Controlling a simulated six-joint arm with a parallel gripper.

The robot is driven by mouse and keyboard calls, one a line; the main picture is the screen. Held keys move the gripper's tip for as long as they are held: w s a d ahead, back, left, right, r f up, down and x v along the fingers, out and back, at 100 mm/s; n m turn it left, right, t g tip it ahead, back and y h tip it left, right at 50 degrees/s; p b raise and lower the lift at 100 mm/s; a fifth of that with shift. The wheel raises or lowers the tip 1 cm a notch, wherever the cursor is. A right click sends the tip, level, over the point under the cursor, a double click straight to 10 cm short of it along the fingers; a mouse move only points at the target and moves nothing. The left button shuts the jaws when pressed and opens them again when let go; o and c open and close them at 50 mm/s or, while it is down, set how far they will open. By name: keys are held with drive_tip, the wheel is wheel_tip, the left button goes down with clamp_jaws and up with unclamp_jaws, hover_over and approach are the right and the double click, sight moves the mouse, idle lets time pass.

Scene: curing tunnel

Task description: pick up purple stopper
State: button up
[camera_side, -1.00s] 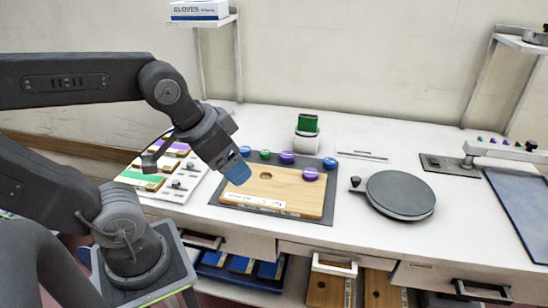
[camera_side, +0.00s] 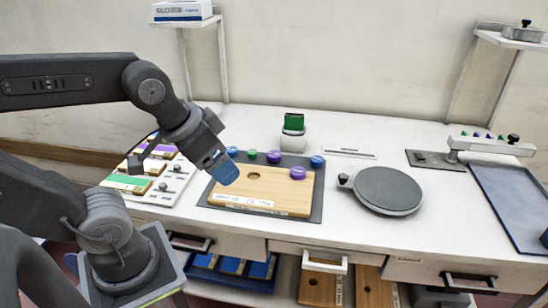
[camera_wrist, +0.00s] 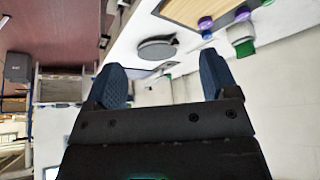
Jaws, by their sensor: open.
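Two purple stoppers show in the side view. One (camera_side: 298,172) sits on the right part of the wooden board, and the other (camera_side: 273,157) stands at the board's back edge. Two purple shapes also show near the top of the wrist view, one of them (camera_wrist: 205,22) beside the board; I cannot tell which is which. My gripper (camera_side: 223,171) is over the board's left end, left of both purple stoppers and apart from them. In the wrist view its two blue fingers (camera_wrist: 160,72) are spread wide with nothing between them.
The wooden board (camera_side: 236,187) has a round hole and lies on a dark mat. Blue (camera_side: 317,161) and green (camera_side: 252,155) stoppers stand along its back. A green-topped white holder (camera_side: 293,131) is behind, a round dark plate (camera_side: 388,189) to the right, a tray of coloured blocks left.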

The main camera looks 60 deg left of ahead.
drive_tip(key=w+a+r+m+g, duration=0.1)
drive_tip(key=w+a+r+m, duration=0.2)
drive_tip(key=w, duration=0.4)
drive_tip(key=m+g, duration=0.5)
drive_tip(key=m, duration=1.2)
hover_over(274, 154)
wheel_tip(274, 154, down, 13)
drive_tip(key=f, duration=0.8)
drive_tip(key=shift+a, duration=0.35)
drive_tip(key=shift+d+f, duration=0.15)
drive_tip(key=shift+f, duration=1.45)
drive_tip(key=shift+d+f, duration=0.1)
drive_tip(key=shift+f, duration=1.5)
drive_tip(key=shift+c, duration=0.5)
drive_tip(key=c, duration=1)
